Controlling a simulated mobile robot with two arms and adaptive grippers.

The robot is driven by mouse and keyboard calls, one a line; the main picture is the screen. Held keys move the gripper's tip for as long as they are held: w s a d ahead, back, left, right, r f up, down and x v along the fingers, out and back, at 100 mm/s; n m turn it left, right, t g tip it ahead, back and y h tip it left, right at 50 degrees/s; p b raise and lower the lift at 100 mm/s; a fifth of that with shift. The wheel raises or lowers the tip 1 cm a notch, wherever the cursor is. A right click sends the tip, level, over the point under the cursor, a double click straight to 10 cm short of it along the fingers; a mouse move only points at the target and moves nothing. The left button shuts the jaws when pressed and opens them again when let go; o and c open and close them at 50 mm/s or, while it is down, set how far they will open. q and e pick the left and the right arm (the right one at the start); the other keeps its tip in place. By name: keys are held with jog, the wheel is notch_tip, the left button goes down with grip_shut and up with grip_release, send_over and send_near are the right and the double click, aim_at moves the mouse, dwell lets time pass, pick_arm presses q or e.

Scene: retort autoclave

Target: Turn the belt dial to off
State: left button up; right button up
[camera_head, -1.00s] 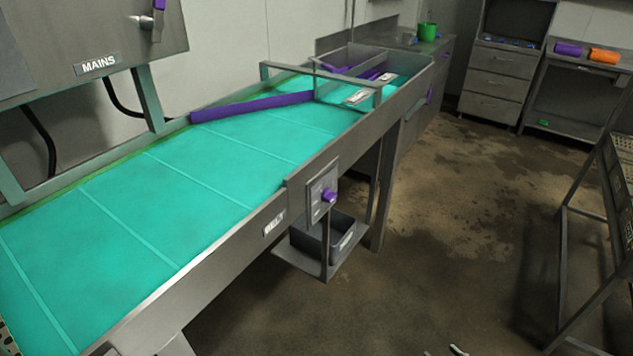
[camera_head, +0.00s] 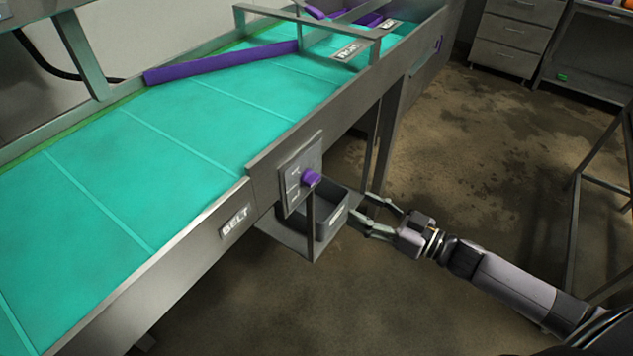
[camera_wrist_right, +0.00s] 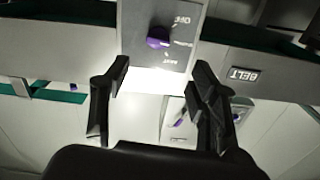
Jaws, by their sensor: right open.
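The purple belt dial (camera_head: 311,178) sits on a grey control plate (camera_head: 292,172) on the conveyor's side, right of the BELT label (camera_head: 235,222). In the right wrist view the dial (camera_wrist_right: 158,38) is ahead, between and beyond the fingertips, with marked words on its plate, one of them OFF (camera_wrist_right: 182,20). My right gripper (camera_head: 362,212) is open and empty, to the right of the dial and apart from it. In the wrist view its two fingers (camera_wrist_right: 160,76) stand wide apart. My left gripper is not in view.
The teal conveyor belt (camera_head: 170,135) carries a slanted purple bar (camera_head: 222,62). A grey bin (camera_head: 333,222) stands on a small shelf below the dial, close to my right fingers. The floor to the right is mostly clear.

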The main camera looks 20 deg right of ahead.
aim_at(311, 179)
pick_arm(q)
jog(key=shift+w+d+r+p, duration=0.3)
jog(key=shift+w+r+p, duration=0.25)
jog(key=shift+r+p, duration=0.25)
pick_arm(e)
jog(key=x, duration=1.3)
jog(key=shift+w, duration=0.2)
jog(key=shift+c, duration=0.4)
jog(key=c, duration=1.1)
